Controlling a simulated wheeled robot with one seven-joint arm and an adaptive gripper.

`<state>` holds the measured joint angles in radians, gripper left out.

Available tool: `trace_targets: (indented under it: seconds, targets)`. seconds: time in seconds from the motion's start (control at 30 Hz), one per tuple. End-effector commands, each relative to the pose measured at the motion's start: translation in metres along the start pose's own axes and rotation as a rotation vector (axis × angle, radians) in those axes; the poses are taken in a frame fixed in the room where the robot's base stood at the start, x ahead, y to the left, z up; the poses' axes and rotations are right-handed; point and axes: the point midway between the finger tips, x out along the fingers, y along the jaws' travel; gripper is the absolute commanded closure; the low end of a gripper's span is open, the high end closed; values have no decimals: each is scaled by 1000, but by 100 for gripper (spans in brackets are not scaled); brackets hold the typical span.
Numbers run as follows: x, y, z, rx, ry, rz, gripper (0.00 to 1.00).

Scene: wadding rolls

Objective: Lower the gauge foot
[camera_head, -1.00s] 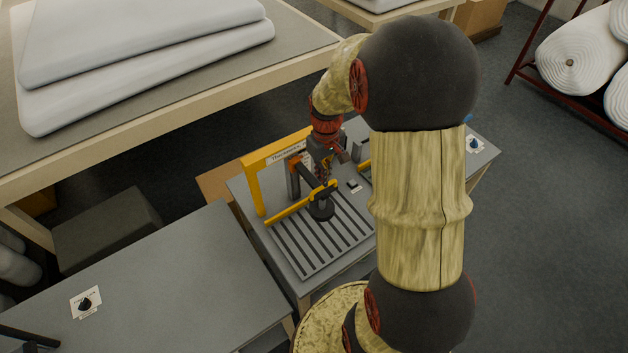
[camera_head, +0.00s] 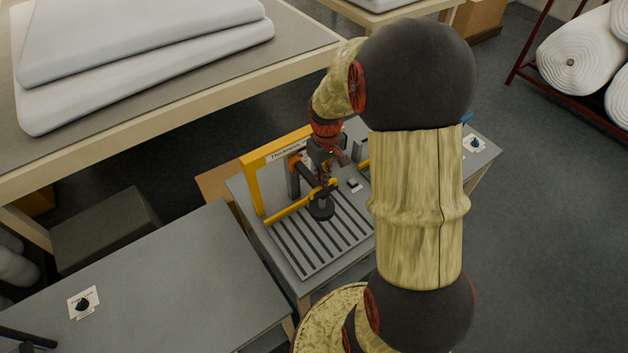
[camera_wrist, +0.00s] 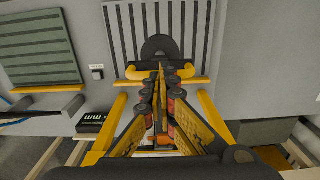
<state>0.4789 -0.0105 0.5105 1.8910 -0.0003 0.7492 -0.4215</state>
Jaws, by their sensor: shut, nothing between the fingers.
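The thickness gauge stands on a grey table, with a yellow frame (camera_head: 254,188) bearing a sign. Its round dark foot (camera_head: 321,209) is over the slatted plate (camera_head: 310,246); I cannot tell whether it touches the plate. In the wrist view the foot (camera_wrist: 160,46) shows beyond my fingertips, with a dark crosspiece and a yellow handle end on each side (camera_wrist: 133,73). My gripper (camera_wrist: 160,70) is shut and empty, its tips over the middle of the crosspiece. Whether they touch is unclear. In the head view my gripper (camera_head: 322,182) is just above the foot, partly hiding the gauge.
White wadding slabs (camera_head: 140,60) lie on a large table behind. A small switch (camera_head: 353,184) is beside the gauge. A wadding roll (camera_head: 572,60) is on a red rack at the right.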

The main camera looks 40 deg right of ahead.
Motion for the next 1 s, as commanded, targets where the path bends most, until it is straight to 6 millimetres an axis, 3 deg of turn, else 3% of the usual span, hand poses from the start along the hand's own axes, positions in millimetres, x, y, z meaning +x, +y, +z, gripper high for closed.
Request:
trace_targets:
  seconds: [0.3, 0.43, 1.0]
  targets:
    - [17, -1, 1, 0, -3, -2, 100]
    - [13, 0, 0, 0, -2, -1, 100]
    - [-35, 0, 0, 0, -1, 0, 100]
